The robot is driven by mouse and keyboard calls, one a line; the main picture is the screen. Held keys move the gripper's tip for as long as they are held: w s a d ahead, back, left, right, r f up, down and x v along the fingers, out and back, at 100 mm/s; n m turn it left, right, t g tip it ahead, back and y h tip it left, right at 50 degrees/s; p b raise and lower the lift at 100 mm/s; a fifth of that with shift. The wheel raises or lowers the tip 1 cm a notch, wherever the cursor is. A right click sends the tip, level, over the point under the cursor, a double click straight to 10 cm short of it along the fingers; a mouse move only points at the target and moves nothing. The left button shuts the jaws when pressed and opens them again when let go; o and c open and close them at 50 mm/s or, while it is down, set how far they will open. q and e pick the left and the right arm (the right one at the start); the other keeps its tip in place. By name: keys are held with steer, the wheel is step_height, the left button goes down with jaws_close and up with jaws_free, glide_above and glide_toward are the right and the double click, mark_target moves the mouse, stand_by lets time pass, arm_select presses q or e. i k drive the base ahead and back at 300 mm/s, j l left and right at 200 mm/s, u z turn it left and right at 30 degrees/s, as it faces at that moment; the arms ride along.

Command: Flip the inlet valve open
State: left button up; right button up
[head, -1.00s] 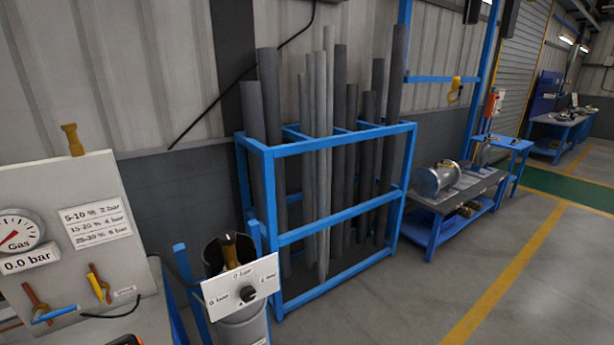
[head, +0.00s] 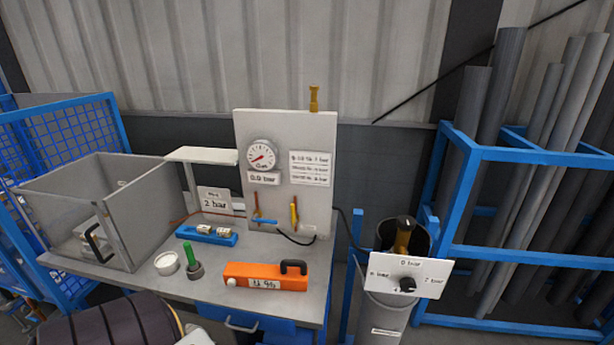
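A grey-white gas panel (head: 317,215) stands upright at the back of the bench. It carries a round gauge (head: 262,155) above a label that seems to read 0.0 bar. Below are two small valve levers: a blue lever (head: 265,221) lying across its copper pipe, and a yellow lever (head: 293,214) standing upright along its pipe. I cannot read which one is the inlet valve. Neither of my grippers is in view, and nothing touches the levers.
A grey open box (head: 150,222) stands left. A selector plate (head: 408,275) and a blue pipe rack (head: 530,156) stand right.

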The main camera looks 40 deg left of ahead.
mark_target(256, 219)
steer(key=u, duration=1.8)
